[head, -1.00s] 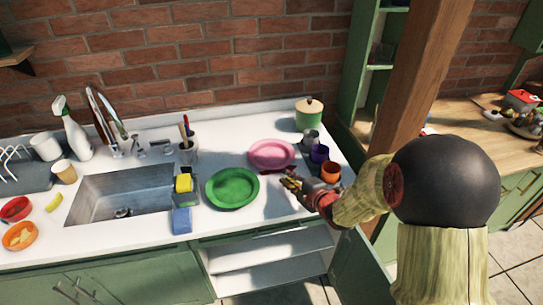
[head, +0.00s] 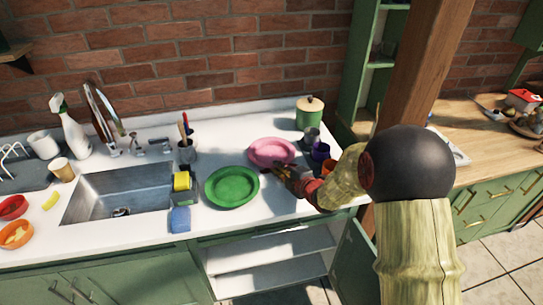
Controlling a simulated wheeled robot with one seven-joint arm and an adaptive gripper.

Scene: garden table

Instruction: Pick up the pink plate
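The pink plate (head: 270,150) lies flat on the white counter, behind and to the right of the green plate (head: 231,187). My gripper (head: 278,170) is at the front right edge of the pink plate, low over the counter. Its fingertips overlap the plate's near rim in the head view. I cannot tell whether they touch the rim, and the fingers are too small and dark to show whether they are open or shut.
The sink (head: 120,193) is at left. Bare counter lies behind the plates.

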